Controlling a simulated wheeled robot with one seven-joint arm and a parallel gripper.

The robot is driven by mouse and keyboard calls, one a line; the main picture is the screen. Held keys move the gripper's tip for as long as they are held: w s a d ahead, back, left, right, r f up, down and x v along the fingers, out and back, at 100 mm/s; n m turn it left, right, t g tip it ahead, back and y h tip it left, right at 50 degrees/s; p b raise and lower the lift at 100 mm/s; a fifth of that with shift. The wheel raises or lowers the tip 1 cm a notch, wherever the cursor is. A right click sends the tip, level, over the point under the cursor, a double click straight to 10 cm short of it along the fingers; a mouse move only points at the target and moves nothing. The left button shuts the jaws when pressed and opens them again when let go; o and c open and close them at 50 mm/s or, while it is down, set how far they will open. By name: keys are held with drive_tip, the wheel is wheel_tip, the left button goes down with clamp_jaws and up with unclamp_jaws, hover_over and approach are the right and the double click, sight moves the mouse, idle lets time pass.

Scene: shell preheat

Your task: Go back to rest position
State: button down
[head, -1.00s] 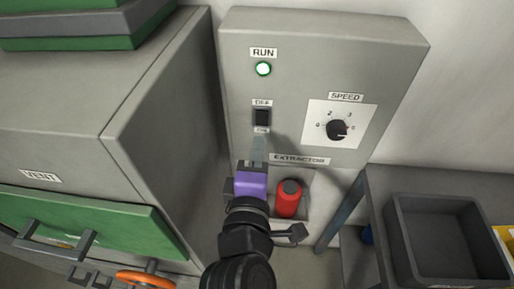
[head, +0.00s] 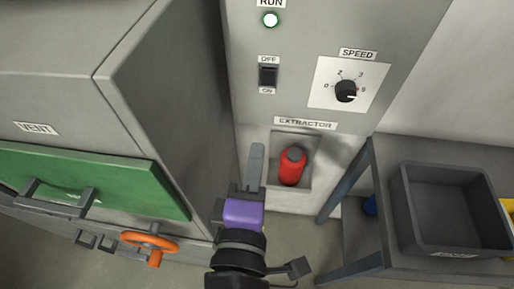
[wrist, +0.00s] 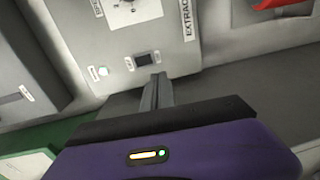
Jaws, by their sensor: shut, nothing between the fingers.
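My gripper (head: 256,165) is shut and empty, its fingers pointing up in the head view. It is below the extractor panel (head: 300,95) and apart from it, left of a red bottle-like object (head: 292,167) in a recess. The panel carries a black OFF/ON rocker switch (head: 268,76), a lit green RUN lamp (head: 270,20) and a black SPEED knob (head: 346,91). In the wrist view, the closed fingers (wrist: 157,88) show below the switch (wrist: 144,59).
A grey cabinet with a green VENT door (head: 95,180) and an orange handwheel (head: 149,243) stands at left. At right, a table holds an empty dark grey bin (head: 455,243).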

idle(0.5)
drive_tip(key=a+r+y, duration=0.2)
drive_tip(key=a+y, duration=0.2)
drive_tip(key=a, duration=0.1)
drive_tip(key=s+f+m+g+y, duration=0.1)
drive_tip(key=s+f+m+y, duration=0.1)
drive_tip(key=s+f+y, duration=0.25)
drive_tip(key=s+d+f+m+h, duration=0.2)
drive_tip(key=s+d+m, duration=0.3)
drive_tip(key=d, duration=0.4)
drive_tip(key=s+d+f+m+h, duration=0.3)
drive_tip(key=s+d+f+m, duration=0.1)
drive_tip(key=s+d, duration=0.3)
drive_tip(key=s+d+f+m+g+h, duration=0.1)
drive_tip(key=s+d+f+m+h, duration=0.2)
drive_tip(key=s+d+m, duration=0.3)
drive_tip(key=d, duration=0.5)
drive_tip(key=shift+s+d+f+m, duration=0.15)
drive_tip(key=shift+s+d+m, duration=0.1)
drive_tip(key=shift+d+m, duration=0.1)
